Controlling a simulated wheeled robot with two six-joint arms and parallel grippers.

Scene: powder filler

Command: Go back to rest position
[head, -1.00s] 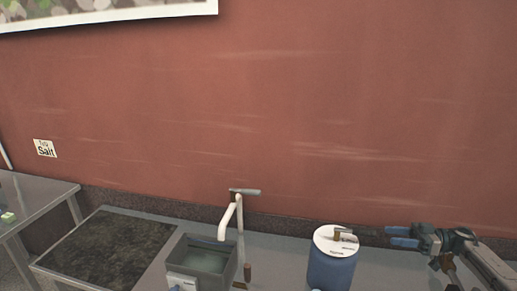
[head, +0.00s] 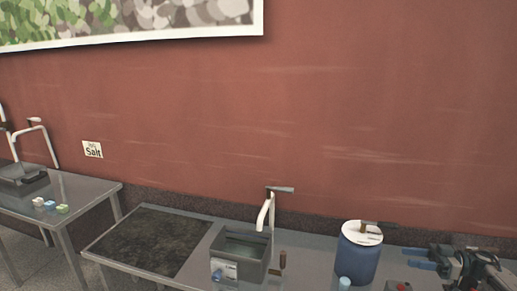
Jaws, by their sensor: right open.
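My right gripper (head: 425,258) is at the lower right of the head view, with blue fingertips pointing left. It is open and empty, just right of a blue drum (head: 358,256) with a white lid, and apart from it. The drum stands upright on the grey table, with a small brown and metal piece on its lid. My left gripper is not in view.
A grey basin (head: 242,255) with a white spout sits left of the drum. A dark panel (head: 150,240) lies farther left. A second table (head: 85,195) at the left holds small coloured blocks (head: 50,205). A Salt sign (head: 92,149) hangs on the red wall.

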